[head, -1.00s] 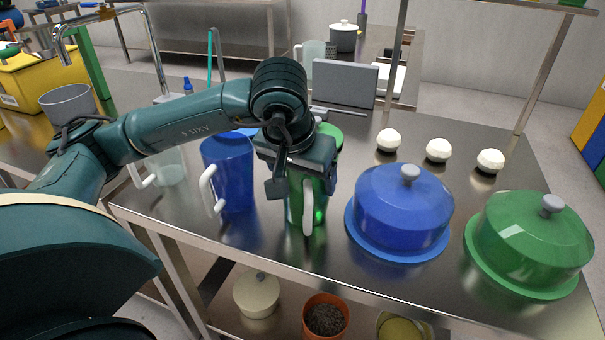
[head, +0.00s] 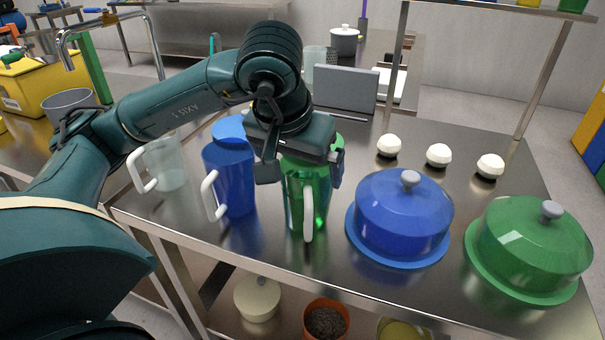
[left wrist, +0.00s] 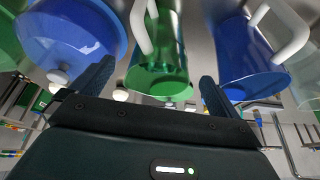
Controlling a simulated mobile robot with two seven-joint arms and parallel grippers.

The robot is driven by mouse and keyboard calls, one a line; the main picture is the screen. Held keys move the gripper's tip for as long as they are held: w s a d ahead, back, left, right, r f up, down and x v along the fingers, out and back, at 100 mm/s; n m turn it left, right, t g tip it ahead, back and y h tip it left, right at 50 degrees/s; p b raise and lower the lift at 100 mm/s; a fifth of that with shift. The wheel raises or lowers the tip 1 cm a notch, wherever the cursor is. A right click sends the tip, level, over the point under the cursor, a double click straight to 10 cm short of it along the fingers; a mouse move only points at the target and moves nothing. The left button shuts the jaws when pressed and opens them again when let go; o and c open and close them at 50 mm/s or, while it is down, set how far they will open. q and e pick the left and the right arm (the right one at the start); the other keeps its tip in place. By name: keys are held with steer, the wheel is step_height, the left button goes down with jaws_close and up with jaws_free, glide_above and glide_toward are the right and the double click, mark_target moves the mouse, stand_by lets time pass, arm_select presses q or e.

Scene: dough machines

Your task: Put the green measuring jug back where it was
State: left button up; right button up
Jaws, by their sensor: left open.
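The green measuring jug (head: 308,205) stands upright on the steel table between the blue jug (head: 230,180) and the blue domed lid (head: 402,215). Its white handle faces the front edge. My left gripper (head: 300,172) is open at the jug's upper part, with one finger on each side, and hides part of its top. In the left wrist view the green jug (left wrist: 160,60) shows between the two spread fingers of the gripper (left wrist: 158,75), with gaps on both sides. My right gripper is not in view.
A clear jug (head: 165,165) stands left of the blue jug. A green domed lid (head: 528,245) sits at the right. Several white dough balls (head: 438,155) lie behind the lids. A grey panel (head: 345,88) stands at the back. The table's front edge is close to the jugs.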

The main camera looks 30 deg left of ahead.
arm_select(q)
steer(key=p+v, duration=0.1)
steer(key=v, duration=0.5)
steer(key=shift+r, duration=0.25)
steer(key=shift+s, duration=0.1)
